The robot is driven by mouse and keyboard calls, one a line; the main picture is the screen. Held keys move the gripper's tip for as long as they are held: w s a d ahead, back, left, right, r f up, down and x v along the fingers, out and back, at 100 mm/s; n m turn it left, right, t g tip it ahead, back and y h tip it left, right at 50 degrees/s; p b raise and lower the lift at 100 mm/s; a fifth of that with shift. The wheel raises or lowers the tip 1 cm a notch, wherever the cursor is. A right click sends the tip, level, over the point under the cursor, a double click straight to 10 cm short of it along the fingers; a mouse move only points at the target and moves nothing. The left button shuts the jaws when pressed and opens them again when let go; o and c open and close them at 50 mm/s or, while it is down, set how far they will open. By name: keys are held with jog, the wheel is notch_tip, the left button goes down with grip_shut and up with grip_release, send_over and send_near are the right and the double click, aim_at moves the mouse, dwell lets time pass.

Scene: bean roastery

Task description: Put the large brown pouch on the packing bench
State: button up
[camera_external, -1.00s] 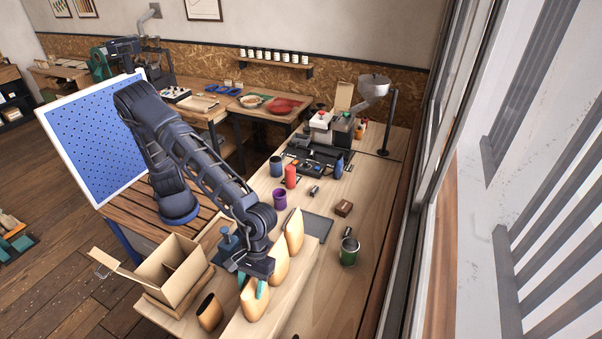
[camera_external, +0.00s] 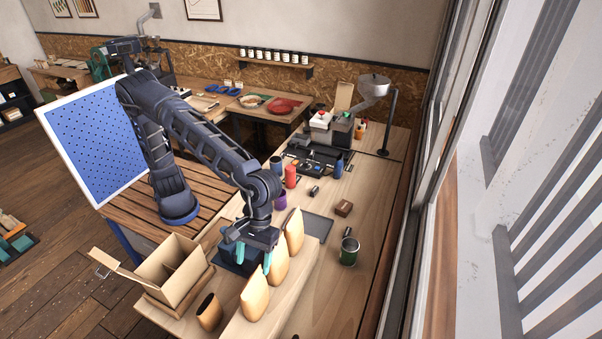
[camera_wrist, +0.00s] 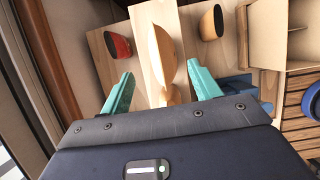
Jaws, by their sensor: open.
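Three tan-brown pouches stand in a row on a pale raised board (camera_external: 236,327): a front one (camera_external: 255,297), a middle one (camera_external: 278,264) and a back one (camera_external: 294,232). I cannot tell for sure which is the large one. A further brown pouch with a dark face (camera_external: 209,312) stands lower, left of the board. My gripper (camera_external: 254,259) is open above the board, beside the middle pouch. In the wrist view, a tan pouch (camera_wrist: 161,48) shows ahead between the two teal fingers, with no visible grip on it.
An open cardboard box (camera_external: 168,272) stands left of the board. A red, dark-faced item (camera_wrist: 117,45) shows on the other side in the wrist view.

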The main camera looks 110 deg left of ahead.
jog(key=v, duration=0.2)
jog(key=shift+a+r, duration=0.2)
jog(key=shift+r, duration=0.15)
jog(key=shift+s+a+r, duration=0.1)
jog(key=shift+a+r, duration=0.1)
jog(key=s+a+r+m+t, duration=0.1)
jog(key=s+a+r+m, duration=0.25)
jog(key=s+a, duration=0.6)
jog(key=s+a+r+m+t, duration=0.15)
jog(key=s+a+m, duration=0.35)
jog(key=s+a, duration=0.5)
jog(key=s+a+f+m+y, duration=0.1)
jog(key=s+a+f+m, duration=0.1)
jog(key=s, duration=0.5)
jog(key=s+a+f+m+t+y, duration=0.1)
jog(key=s+a+f+m+y, duration=0.1)
jog(key=s, duration=0.6)
jog(key=s+a+f+m+t+y, duration=0.1)
jog(key=s+a+f+m, duration=0.2)
jog(key=s, duration=0.5)
jog(key=f+m, duration=0.1)
jog(key=m, duration=0.1)
jog(key=shift+m, duration=0.35)
